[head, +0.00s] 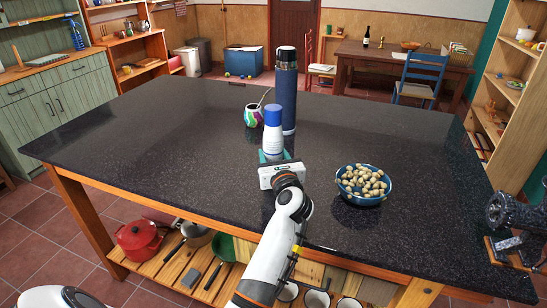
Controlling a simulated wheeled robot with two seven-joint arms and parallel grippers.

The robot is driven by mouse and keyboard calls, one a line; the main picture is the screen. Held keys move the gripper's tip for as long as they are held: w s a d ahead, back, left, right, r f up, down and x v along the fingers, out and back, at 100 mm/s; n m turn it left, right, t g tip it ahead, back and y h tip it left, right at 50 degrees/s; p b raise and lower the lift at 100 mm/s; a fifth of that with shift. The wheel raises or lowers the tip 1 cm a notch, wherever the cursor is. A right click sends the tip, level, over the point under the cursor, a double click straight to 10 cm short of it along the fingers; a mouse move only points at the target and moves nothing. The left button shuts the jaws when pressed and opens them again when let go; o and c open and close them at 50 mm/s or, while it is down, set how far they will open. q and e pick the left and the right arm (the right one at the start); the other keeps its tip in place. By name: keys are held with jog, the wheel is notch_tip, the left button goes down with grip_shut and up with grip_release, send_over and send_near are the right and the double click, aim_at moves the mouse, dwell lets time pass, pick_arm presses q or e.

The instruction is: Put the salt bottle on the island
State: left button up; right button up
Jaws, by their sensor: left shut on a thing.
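The salt bottle (272,135), white with a blue cap and a blue band, is upright over the near-middle part of the dark stone-topped island (160,130). My left gripper (272,157) reaches in from the front edge and is shut on the bottle's lower part. The fingers and gripper body hide the bottle's base, so I cannot tell whether it touches the top. My right gripper is not in view.
A tall dark blue flask (287,85) stands just behind the bottle, with a colourful cup (253,116) to its left. A blue bowl of nuts (362,195) is at the right. A dark metal machine (515,215) sits at the right edge. The island's left side is clear.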

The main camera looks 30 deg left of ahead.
pick_arm(q)
jog(key=shift+f, duration=0.15)
jog(key=o, duration=0.8)
jog(key=shift+f, duration=0.1)
jog(key=o, duration=0.4)
jog(key=shift+c, duration=0.2)
jog(key=shift+o, duration=0.4)
jog(key=shift+d+r, duration=0.1)
jog(key=shift+r, duration=0.1)
